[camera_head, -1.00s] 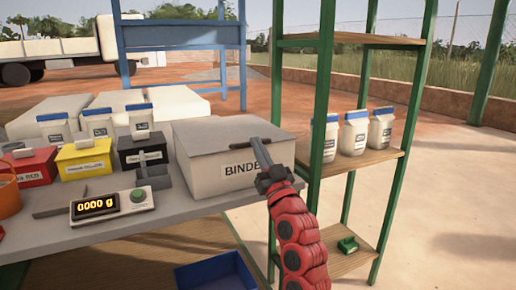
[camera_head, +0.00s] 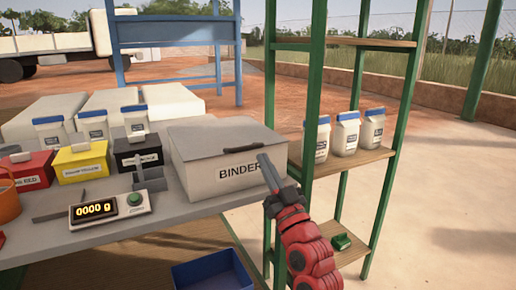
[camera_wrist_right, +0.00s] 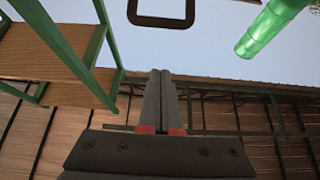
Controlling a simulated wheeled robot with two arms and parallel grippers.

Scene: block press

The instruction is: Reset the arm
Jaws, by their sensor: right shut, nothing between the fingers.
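My right gripper (camera_head: 264,160) is on the red right arm, in front of the right side of the grey BINDER box (camera_head: 215,160) in the head view. Its fingers are closed together with nothing between them, as the right wrist view also shows (camera_wrist_right: 161,75). The box lid is down, and its dark handle (camera_head: 243,148) is free, up and left of the fingertips. My left gripper is not in view.
A green shelf frame (camera_head: 312,100) with white jars (camera_head: 346,133) stands close to the right arm. A scale (camera_head: 110,208), coloured bins (camera_head: 82,160) and an orange bucket (camera_head: 8,200) are on the table. A blue bin (camera_head: 212,272) sits below the table's front edge.

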